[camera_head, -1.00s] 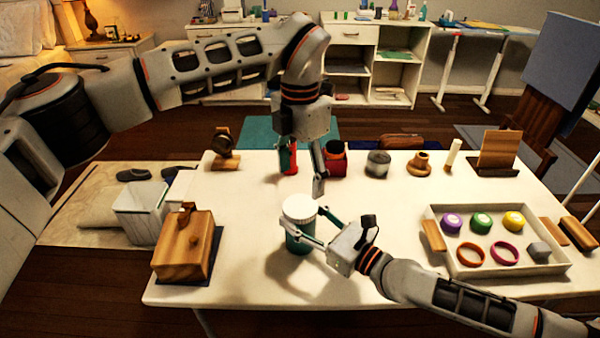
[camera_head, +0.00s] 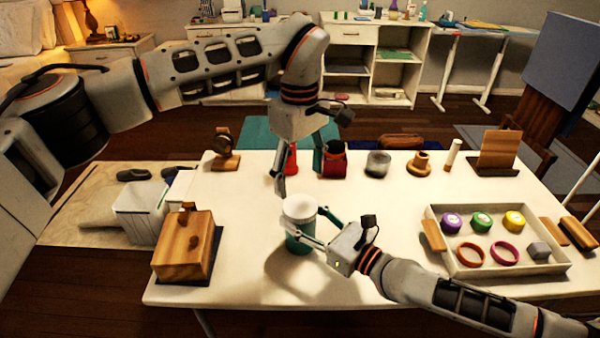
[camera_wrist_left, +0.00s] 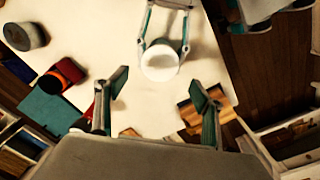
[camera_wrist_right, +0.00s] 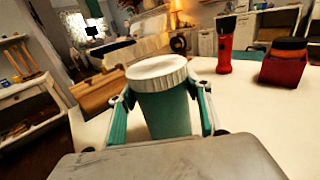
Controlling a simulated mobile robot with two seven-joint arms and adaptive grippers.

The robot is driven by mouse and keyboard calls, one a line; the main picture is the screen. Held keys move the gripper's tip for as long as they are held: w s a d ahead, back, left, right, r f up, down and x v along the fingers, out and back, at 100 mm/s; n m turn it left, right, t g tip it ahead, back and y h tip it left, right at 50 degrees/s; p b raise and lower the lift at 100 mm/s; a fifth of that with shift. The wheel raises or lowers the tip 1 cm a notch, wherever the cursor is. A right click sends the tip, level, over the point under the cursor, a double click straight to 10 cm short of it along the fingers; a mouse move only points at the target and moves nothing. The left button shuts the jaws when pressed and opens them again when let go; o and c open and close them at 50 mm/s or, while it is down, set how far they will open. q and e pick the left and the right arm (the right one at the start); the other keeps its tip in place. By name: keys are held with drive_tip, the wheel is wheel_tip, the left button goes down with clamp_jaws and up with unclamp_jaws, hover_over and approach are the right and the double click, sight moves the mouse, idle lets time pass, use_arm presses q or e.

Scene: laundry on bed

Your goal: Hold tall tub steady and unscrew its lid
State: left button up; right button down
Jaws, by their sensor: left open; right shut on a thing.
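The tall tub (camera_head: 297,242) is teal with a ribbed white lid (camera_head: 299,206) and stands upright on the white table. My right gripper (camera_head: 316,228) is shut around the tub's body below the lid. In the right wrist view the tub (camera_wrist_right: 168,110) sits between both fingers, with the lid (camera_wrist_right: 157,70) on top. My left gripper (camera_head: 298,168) is open and empty, pointing down above and behind the lid. In the left wrist view, the lid (camera_wrist_left: 160,62) lies beyond my open left fingers (camera_wrist_left: 158,108), apart from them.
A red flashlight (camera_wrist_right: 224,46) and a red container (camera_head: 332,160) stand behind the tub. A wooden box (camera_head: 184,250) is at left. A white tray (camera_head: 470,268) with coloured lids and rings is at right. The table around the tub is mostly clear.

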sight(300, 205)
use_arm(q)
drive_tip(key=shift+f, duration=4)
drive_tip(key=shift+c, duration=0.4)
drive_tip(key=c, duration=1.1)
